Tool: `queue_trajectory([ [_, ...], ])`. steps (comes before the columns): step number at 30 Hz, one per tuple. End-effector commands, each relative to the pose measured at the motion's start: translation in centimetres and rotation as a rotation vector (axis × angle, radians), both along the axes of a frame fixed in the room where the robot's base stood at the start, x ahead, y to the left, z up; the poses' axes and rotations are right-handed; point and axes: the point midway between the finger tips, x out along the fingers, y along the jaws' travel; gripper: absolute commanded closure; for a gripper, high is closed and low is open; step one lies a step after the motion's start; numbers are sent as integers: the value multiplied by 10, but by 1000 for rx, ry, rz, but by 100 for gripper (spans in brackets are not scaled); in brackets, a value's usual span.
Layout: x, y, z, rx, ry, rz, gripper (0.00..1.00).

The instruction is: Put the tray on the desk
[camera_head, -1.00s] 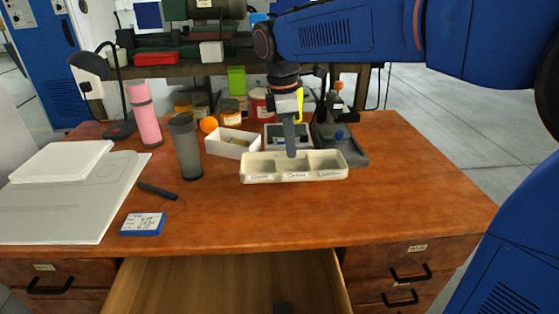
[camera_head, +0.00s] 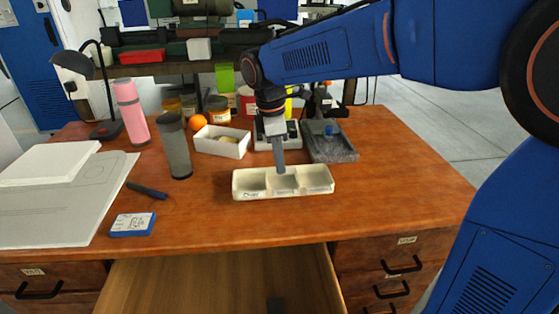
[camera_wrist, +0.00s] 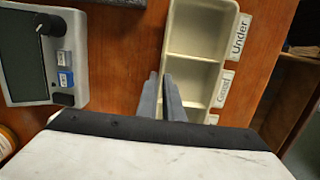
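The tray (camera_head: 284,193) is cream, shallow and long, with three compartments and labels along its front. It is level over the middle of the desk (camera_head: 380,190), at or very near the wood; I cannot tell whether it touches. The compartments I see look empty. My gripper (camera_head: 281,170) comes down from above at the tray's back long wall. In the wrist view, the two grey fingers (camera_wrist: 161,80) stand close together with the wall of the tray (camera_wrist: 203,43) between them, and look shut on it. Part of the tray is hidden behind my gripper.
Behind the tray stand a white box (camera_head: 222,149), a scale (camera_wrist: 42,55) and a grey stone plate (camera_head: 330,150). A dark tumbler (camera_head: 175,150) and pink bottle (camera_head: 131,112) stand left. A drawer (camera_head: 215,285) is open in front. The desk's right side is clear.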

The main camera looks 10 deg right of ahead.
Motion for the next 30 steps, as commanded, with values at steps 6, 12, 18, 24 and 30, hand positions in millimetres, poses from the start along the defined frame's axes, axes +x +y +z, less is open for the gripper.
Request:
queue_trajectory([
  [6, 0, 0, 0, 0, 0, 0, 78],
  [12, 0, 0, 3, 1, -1, 0, 78],
  [18, 1, 3, 26, 2, -4, 0, 78],
  [24, 1, 8, 65, 2, -4, 0, 78],
  [30, 1, 12, 99, 1, -3, 0, 78],
])
